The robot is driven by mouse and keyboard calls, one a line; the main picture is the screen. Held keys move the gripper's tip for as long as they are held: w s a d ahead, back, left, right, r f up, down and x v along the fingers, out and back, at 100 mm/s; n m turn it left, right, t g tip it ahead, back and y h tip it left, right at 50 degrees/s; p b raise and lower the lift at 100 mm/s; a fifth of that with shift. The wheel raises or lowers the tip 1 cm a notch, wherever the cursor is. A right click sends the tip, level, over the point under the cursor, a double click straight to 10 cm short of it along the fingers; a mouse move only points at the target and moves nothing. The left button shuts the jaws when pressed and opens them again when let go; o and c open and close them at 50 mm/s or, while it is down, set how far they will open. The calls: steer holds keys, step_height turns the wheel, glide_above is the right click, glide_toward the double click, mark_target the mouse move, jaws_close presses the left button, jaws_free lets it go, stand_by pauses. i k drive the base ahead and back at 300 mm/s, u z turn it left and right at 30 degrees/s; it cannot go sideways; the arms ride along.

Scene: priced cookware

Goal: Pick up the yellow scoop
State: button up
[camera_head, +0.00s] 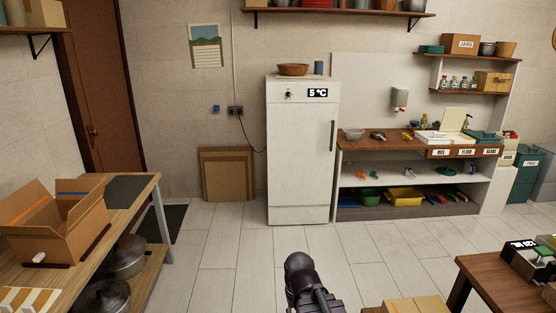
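A small yellow object (407,136) lies on the wooden counter (358,145) across the room, to the right of a dark item. It may be the yellow scoop, but it is too small to tell. Part of my dark arm (303,285) rises at the bottom middle, far from the counter. I cannot make out my gripper's fingers in this view.
A white fridge (302,165) stands left of the counter. A table with an open cardboard box (60,225) is at the left. A brown table (490,280) is at the lower right. The tiled floor (232,245) between is clear.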

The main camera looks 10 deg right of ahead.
mark_target(404, 136)
steer(key=i, duration=4.5)
steer(key=z, duration=0.55)
